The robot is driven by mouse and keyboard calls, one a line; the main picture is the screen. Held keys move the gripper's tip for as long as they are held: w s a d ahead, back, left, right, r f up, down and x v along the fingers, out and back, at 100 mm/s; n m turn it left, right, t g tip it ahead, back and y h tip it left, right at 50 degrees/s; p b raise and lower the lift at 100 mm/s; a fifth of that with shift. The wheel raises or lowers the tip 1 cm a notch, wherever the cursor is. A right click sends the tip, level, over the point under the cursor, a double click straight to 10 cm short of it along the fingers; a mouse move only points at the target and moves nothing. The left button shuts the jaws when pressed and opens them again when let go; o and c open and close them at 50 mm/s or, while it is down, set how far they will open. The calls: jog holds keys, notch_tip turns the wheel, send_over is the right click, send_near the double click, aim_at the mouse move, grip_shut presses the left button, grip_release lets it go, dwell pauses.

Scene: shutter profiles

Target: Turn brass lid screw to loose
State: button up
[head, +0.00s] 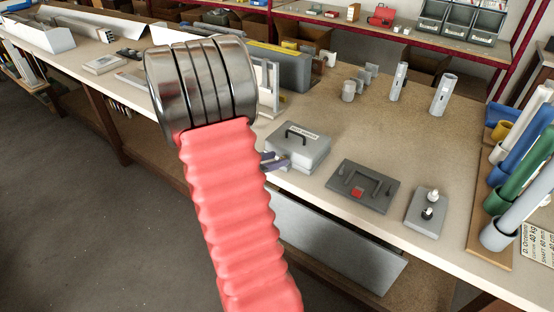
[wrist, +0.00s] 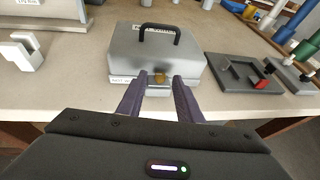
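A grey metal box (head: 300,153) with a black handle on its lid stands near the table's front edge; it also shows in the wrist view (wrist: 150,52). The small brass screw (wrist: 159,78) is on the box's front face. My gripper (wrist: 159,84) has two purple fingers, spread apart, one on each side of the screw. It looks empty between them, and I cannot tell whether either finger touches the screw. In the head view, my red arm hides most of the gripper (head: 270,161), and the screw cannot be seen.
Right of the box are a dark tray with a red piece (head: 362,186) and a grey block with two knobs (head: 427,212). Coloured tubes (head: 520,180) stand at the far right. A white bracket (wrist: 22,50) lies left of the box.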

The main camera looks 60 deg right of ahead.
jog(key=shift+x, duration=0.8)
grip_shut()
